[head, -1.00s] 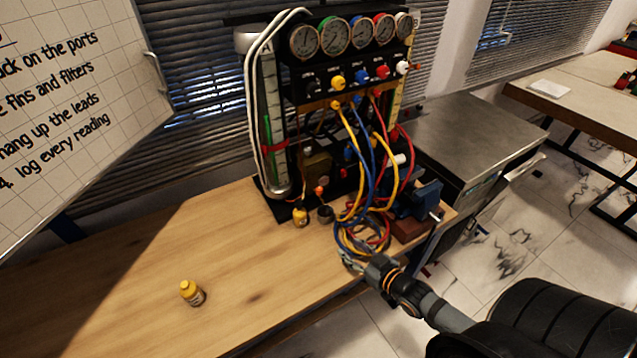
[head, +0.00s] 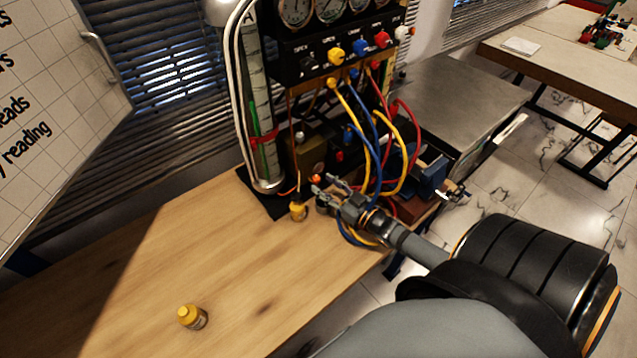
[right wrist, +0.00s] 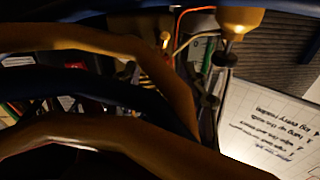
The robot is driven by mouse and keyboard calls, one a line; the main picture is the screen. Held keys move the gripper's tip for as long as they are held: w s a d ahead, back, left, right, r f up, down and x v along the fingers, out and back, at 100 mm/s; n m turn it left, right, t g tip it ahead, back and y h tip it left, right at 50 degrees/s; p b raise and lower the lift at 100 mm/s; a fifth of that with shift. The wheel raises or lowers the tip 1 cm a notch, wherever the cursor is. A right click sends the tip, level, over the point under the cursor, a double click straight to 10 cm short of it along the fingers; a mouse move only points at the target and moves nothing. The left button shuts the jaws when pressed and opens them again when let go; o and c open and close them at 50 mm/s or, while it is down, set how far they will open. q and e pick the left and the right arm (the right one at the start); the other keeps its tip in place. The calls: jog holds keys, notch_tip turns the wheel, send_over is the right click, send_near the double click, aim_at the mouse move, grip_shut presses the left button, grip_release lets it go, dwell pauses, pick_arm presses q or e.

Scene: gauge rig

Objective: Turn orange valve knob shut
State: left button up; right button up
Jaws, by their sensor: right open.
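The small orange knob (head: 316,179) shows low on the front of the gauge rig (head: 320,60), beside a brass-coloured block (head: 311,158). My right gripper (head: 324,185) is open, with its fingertips close to the knob in the head view. I cannot tell whether they touch it. No object shows between the fingers. In the right wrist view, thick yellow hoses (right wrist: 175,85) and a blue hose (right wrist: 90,85) cover much of the picture, and I cannot make out the orange knob there. My left gripper is not in view.
Yellow, blue and red hoses (head: 411,135) hang right around my right gripper. A blue vise (head: 428,178) is to the right. The left bench top (head: 150,260) is mostly clear.

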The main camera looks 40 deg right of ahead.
aim_at(316, 180)
jog(key=shift+x, duration=1.05)
jog(key=shift+w+r, duration=0.1)
jog(key=shift+w, duration=0.1)
jog(key=shift+s, duration=0.1)
grip_shut()
